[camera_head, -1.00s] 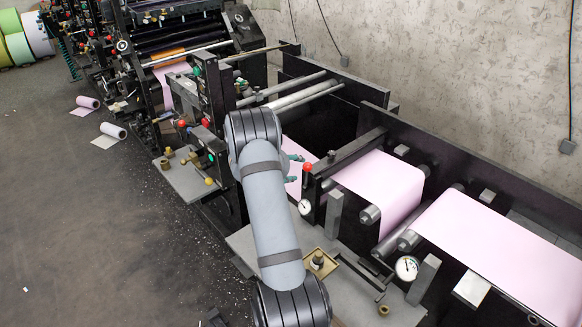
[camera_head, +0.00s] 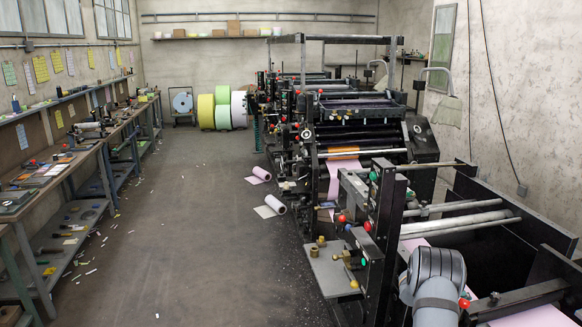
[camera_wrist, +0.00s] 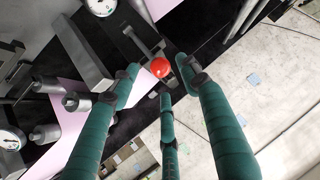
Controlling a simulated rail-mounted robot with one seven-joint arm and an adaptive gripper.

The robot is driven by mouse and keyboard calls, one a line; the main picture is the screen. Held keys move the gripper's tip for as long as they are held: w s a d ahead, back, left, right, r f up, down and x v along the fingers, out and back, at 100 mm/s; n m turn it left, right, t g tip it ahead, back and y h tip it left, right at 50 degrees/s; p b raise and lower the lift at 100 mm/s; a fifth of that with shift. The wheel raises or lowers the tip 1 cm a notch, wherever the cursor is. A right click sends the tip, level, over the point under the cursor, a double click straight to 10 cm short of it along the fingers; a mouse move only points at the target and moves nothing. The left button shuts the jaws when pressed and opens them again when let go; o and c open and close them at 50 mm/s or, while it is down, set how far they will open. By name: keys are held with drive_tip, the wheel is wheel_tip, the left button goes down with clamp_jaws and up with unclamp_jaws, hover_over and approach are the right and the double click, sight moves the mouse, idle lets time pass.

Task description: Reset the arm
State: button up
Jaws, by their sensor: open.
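My gripper (camera_wrist: 160,84) shows in the wrist view with green padded fingers spread apart and nothing between them. A red round knob (camera_wrist: 160,67) on the machine appears beyond the fingertips; I cannot tell the distance. In the head view my grey arm stands at the lower right in front of the press (camera_head: 362,140). The gripper itself is outside that view.
Pink web (camera_wrist: 75,105) and dial gauges (camera_wrist: 101,5) lie close around the gripper. Two small rolls (camera_head: 275,204) (camera_head: 261,173) lie on the floor. Large coloured rolls (camera_head: 222,110) stand at the back. A workbench (camera_head: 65,165) lines the left wall; the aisle floor (camera_head: 185,240) between is mostly clear.

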drive_tip(key=x, duration=0.5)
drive_tip(key=shift+w+d+f, duration=0.1)
drive_tip(key=shift+d+f, duration=0.25)
drive_tip(key=shift+a, duration=0.2)
